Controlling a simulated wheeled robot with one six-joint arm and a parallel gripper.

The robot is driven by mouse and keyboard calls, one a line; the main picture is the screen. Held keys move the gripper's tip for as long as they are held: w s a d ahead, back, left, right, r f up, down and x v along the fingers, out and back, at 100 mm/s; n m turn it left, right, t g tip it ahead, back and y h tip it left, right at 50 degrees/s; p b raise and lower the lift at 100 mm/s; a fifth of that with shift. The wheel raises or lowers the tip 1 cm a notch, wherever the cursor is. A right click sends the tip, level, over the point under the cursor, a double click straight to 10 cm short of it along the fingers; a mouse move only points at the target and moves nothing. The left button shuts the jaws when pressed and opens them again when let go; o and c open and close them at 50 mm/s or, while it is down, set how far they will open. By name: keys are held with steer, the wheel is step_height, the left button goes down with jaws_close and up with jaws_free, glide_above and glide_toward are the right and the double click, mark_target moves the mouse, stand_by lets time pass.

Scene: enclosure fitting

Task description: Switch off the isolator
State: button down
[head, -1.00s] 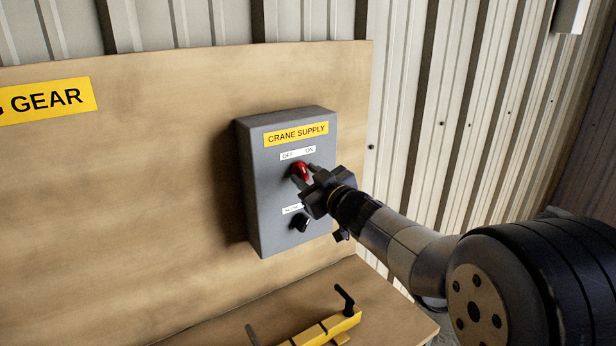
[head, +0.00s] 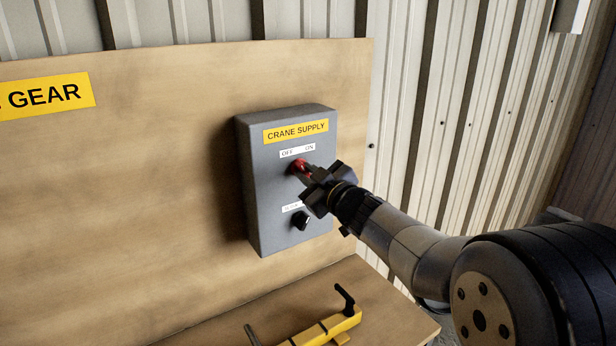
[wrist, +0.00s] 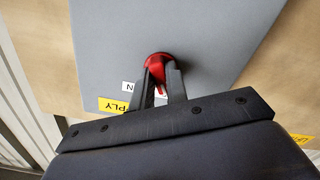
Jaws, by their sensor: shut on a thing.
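The isolator is a grey box (head: 268,205) with a yellow CRANE SUPPLY label, fixed to the wooden board. Its red handle (head: 299,165) sits just under the white OFF/ON label (head: 297,151). My gripper (head: 304,173) is shut on the red handle. In the wrist view the two fingers of my gripper (wrist: 160,85) hold the red handle (wrist: 158,63) from both sides. The fingers hide part of the handle, so its exact angle is hard to tell.
A black knob (head: 300,221) with a small white label is lower on the box. A yellow bar with black levers (head: 328,328) lies on the wooden ledge (head: 385,305) below. Corrugated wall (head: 480,110) stands behind to the right.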

steer(key=c, duration=1.4)
jaws_free()
steer(key=b+v, duration=0.1)
steer(key=v, duration=1)
steer(key=shift+w, duration=0.2)
